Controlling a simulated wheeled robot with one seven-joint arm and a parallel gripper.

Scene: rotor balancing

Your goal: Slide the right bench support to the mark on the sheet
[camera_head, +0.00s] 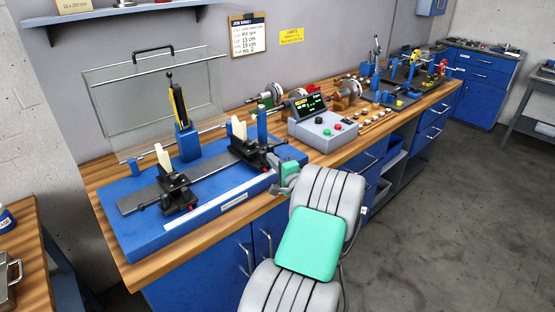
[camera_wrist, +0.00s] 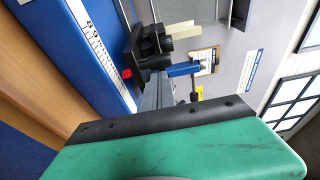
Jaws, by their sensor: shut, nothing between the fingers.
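The right bench support (camera_head: 252,152) is a black carriage with a cream upright block, on the rail of the blue balancing bench (camera_head: 150,238). The left support (camera_head: 174,190) stands farther left on the same rail. My gripper (camera_head: 279,186) is shut and empty at the bench's front right edge, just in front of the right support; contact cannot be told. In the wrist view a black support with a red knob (camera_wrist: 127,73) shows beyond my green and black hand. A white scale strip (camera_wrist: 94,48) runs along the bench. The job sheet (camera_head: 247,37) hangs on the wall, listing centimetre values.
A grey control box (camera_head: 322,132) with a lit screen stands right of the bench. A clear guard (camera_head: 150,95) stands behind it, and a blue post with a yellow-black device (camera_head: 180,110) rises at the rear. Rotors and tools fill the counter farther right.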

